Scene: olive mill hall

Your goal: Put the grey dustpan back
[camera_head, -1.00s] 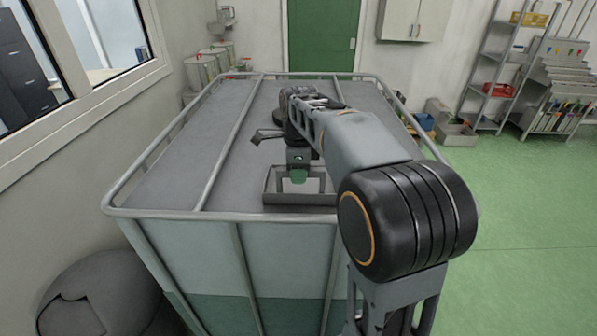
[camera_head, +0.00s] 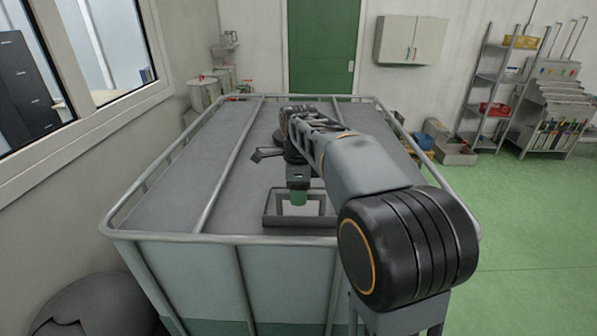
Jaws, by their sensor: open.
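My gripper (camera_head: 299,196) points down over the near part of a big caged tank's flat grey top (camera_head: 170,205). Its fingers look green at the tips and it is open. Directly below and around the fingertips in the picture is a low grey rectangular frame or tray (camera_head: 273,222) with a pale inside, resting on the tank top near its front rail. I cannot tell whether the fingers touch it. I cannot make out a grey dustpan for sure. A small dark grey flat piece (camera_head: 268,154) sticks out left of my wrist; it may be part of my arm.
Metal rails (camera_head: 215,240) edge the tank top. A wall with a window (camera_head: 110,50) is close on the left. A shelf (camera_head: 495,80) and a tool rack (camera_head: 555,110) stand at the back right. Green floor (camera_head: 530,220) on the right is clear.

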